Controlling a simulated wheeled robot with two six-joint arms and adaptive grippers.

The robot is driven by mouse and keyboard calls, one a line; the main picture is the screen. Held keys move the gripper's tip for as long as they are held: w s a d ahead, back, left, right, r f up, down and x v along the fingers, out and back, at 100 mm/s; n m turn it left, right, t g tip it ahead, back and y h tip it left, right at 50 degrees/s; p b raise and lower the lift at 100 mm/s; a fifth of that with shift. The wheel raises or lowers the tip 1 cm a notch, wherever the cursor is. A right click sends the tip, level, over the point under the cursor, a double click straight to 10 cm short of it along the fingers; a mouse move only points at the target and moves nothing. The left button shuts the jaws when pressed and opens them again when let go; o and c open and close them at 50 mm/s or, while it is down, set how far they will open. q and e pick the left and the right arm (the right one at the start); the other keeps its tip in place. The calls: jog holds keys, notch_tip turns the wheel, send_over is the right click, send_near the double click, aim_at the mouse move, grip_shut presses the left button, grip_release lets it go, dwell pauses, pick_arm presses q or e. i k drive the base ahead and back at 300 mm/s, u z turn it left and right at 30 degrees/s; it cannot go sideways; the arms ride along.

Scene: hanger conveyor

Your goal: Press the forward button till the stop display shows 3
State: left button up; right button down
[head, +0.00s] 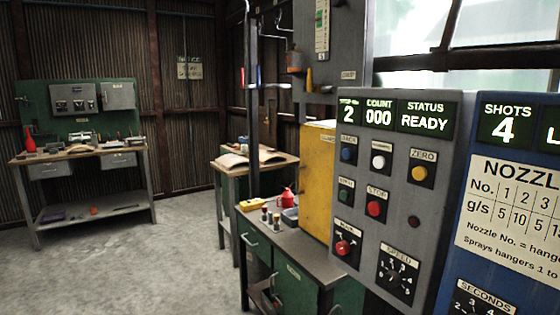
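A grey control panel (440,190) stands at the right in the head view. Its stop display (348,112) shows 2. Beside it, the count display (379,114) reads 000 and the status display (424,117) reads READY. Below are a blue button (347,155), a white button (378,162), a yellow button (420,173) under ZERO, a green button (346,196) and a red button (375,208) under STOP. The small labels over the blue, white and green buttons are too blurred to tell surely which is forward. Neither gripper is in view.
A blue panel (476,245) showing SHOTS 4 adjoins on the right. A speed dial (397,277) and a red knob (343,248) sit low on the grey panel. A yellow box (317,185) stands on a green cabinet bench left of it. Open floor lies at left.

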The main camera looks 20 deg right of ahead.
aim_at(379, 162)
jog(key=u, duration=1.1)
jog(key=i, duration=1.55)
jog(key=z, duration=2.4)
